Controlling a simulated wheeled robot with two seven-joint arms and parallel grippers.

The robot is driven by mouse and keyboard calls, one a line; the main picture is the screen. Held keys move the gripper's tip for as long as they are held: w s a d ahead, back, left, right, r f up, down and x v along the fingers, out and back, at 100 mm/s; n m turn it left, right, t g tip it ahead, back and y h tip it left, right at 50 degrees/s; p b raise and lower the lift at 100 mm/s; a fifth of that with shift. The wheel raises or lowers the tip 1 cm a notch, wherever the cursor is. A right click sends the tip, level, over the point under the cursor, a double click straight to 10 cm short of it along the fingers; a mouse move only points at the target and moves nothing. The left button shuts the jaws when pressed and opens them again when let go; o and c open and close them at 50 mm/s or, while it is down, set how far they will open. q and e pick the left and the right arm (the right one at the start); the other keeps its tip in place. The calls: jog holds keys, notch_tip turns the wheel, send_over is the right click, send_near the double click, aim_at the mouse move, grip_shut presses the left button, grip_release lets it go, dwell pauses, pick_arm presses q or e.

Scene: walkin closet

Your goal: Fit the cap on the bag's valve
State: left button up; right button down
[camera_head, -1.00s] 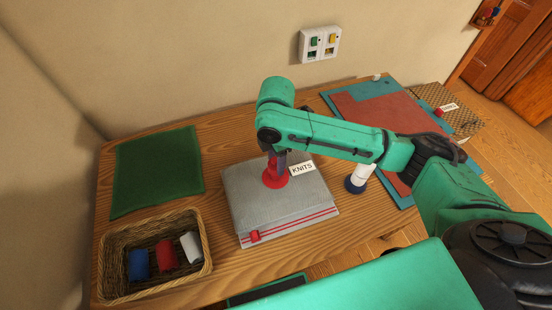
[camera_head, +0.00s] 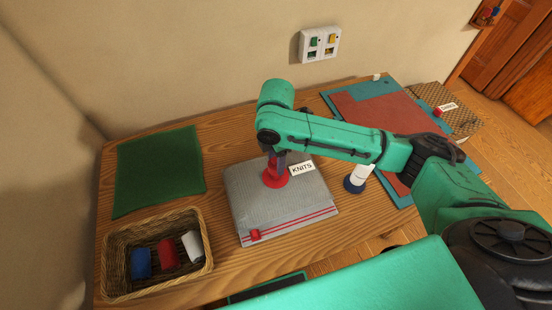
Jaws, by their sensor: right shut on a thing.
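A grey bag (camera_head: 283,207) with red stripes and a "KNITS" label (camera_head: 303,168) lies flat on the wooden table. A red round valve (camera_head: 276,181) stands on top of the bag. My right gripper (camera_head: 275,170) points down over the valve, shut on a red piece, apparently the cap. The cap is mostly hidden by the fingers, and I cannot tell whether it is seated on the valve. A small red slider (camera_head: 255,234) sits at the bag's striped front edge. My left gripper is not in view.
A wicker basket (camera_head: 111,243) holds blue, red and white rolls at front left. A green cloth (camera_head: 158,170) lies behind it. A white and blue object (camera_head: 355,179) stands right of the bag. A teal and red flat bag (camera_head: 378,111) lies further right. A switch plate (camera_head: 319,44) is on the wall.

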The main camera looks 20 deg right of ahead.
jog(key=shift+f+b, duration=0.4)
jog(key=shift+f, duration=1.35)
dwell(0.7)
jog(key=shift+p, duration=0.45)
jog(key=shift+f, duration=0.1)
jog(key=shift+c, duration=1)
grip_release()
notch_tip(320, 180, up, 15)
jog(key=b, duration=0.1)
jog(key=shift+f, duration=0.2)
